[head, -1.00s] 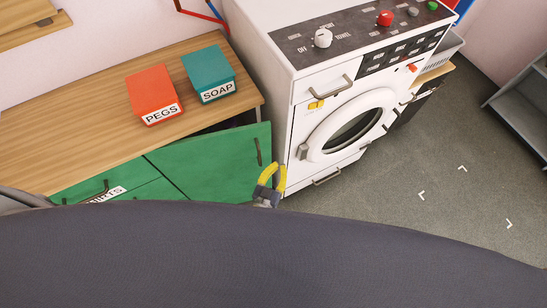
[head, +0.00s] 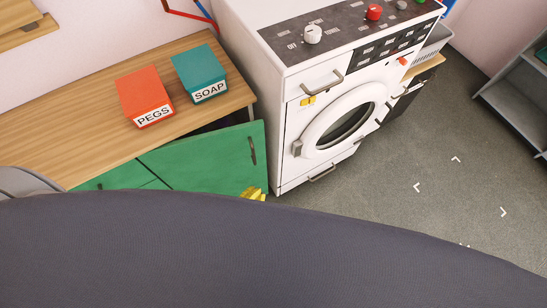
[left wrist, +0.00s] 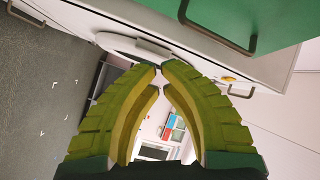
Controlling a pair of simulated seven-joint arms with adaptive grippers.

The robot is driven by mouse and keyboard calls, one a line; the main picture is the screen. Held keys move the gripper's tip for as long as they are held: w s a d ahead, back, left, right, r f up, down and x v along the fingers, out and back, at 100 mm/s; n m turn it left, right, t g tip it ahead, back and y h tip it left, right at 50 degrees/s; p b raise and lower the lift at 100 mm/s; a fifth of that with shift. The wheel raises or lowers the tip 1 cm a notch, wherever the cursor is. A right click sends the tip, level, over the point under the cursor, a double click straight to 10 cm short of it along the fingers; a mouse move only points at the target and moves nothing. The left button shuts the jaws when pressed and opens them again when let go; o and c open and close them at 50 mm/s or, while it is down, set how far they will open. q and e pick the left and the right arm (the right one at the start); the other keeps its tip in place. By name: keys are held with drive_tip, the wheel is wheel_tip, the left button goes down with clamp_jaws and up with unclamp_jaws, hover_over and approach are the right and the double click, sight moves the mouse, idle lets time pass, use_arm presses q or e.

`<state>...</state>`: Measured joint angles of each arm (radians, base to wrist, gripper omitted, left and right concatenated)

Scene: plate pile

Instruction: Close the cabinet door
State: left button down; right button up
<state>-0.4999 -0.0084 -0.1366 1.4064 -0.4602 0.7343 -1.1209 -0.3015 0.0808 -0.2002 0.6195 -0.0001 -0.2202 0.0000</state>
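The green cabinet door (head: 205,160) under the wooden counter stands ajar. A dark gap shows between its top edge and the counter, wider towards the handle side. Its dark handle (head: 253,150) is near the right edge. In the left wrist view the green door (left wrist: 270,15) and a handle (left wrist: 205,35) are at the top, beyond my fingers. My left gripper (head: 253,193) shows only as yellow fingertips low in front of the door. In the left wrist view my left gripper's (left wrist: 159,68) fingertips meet, with nothing held. Contact with the door cannot be told. My right gripper is out of view.
A white washing machine (head: 290,135) stands just right of the door. A red PEGS box (head: 145,95) and a teal SOAP box (head: 200,72) stand on the counter (head: 60,130). Grey floor (head: 430,160) is clear at right. My dark body hides the foreground.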

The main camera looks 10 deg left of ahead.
use_arm(q)
drive_tip(key=shift+w+d+r+m, duration=0.25)
drive_tip(key=shift+w+m, duration=0.75)
drive_tip(key=shift+w, duration=1.3)
drive_tip(key=shift+w+d+r+m, duration=0.1)
drive_tip(key=shift+w+d+m, duration=0.15)
drive_tip(key=shift+w+m, duration=1.4)
drive_tip(key=shift+w+d+r+m, duration=0.25)
drive_tip(key=shift+w+m, duration=0.1)
drive_tip(key=shift+w, duration=2.55)
drive_tip(key=shift+w, duration=0.1)
